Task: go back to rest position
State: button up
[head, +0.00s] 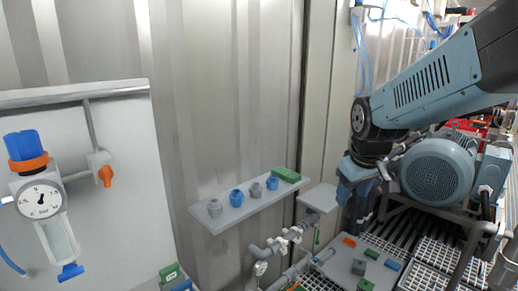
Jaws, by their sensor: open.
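My arm comes in from the upper right, bends at a dark joint and points down. My gripper (360,208) hangs at its end, small and dark, in front of the corrugated wall and left of a grey-blue motor (437,172). The gripper is open, and I see nothing held between its fingers. Its fingertips are hard to make out against the dark background.
A wall shelf (240,212) left of my gripper carries grey and blue fittings and a green block. A lower panel (345,262) holds small coloured blocks. Pipes with valves (285,240) run beside it. A gauge (40,199) hangs at left. Grating lies at lower right.

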jog(key=s+d+r+m+t, duration=0.1)
jog(key=s+r+m, duration=0.3)
jog(key=s, duration=0.7)
jog(key=shift+s+d+r+t, duration=0.2)
jog(key=shift+s+r+t, duration=0.15)
jog(key=shift+r, duration=0.25)
